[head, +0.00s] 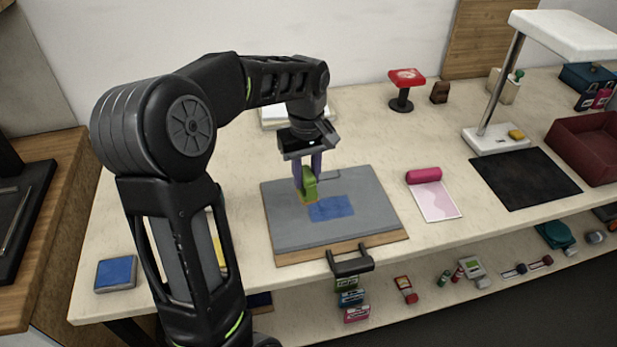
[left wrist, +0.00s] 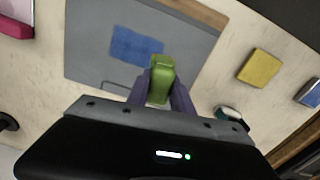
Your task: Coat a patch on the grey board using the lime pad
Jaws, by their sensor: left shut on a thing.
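The grey board (head: 285,235) lies flat on the table with a wooden strip along its front edge. A blue patch (head: 333,208) shows on its middle; it also shows in the left wrist view (left wrist: 136,46). My left gripper (head: 308,183) is shut on the lime pad (head: 309,188), which also shows between the fingers in the left wrist view (left wrist: 160,80). The pad is over the board at the upper left corner of the blue patch. I cannot tell whether its underside touches the board. My right gripper is not in view.
A pink roll with a sheet (head: 433,197) lies right of the board. A black mat (head: 524,178), a white lamp (head: 495,138) and a dark red bin (head: 590,148) are farther right. A blue pad (head: 116,273) lies at the front left. A yellow pad (left wrist: 259,68) shows in the left wrist view.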

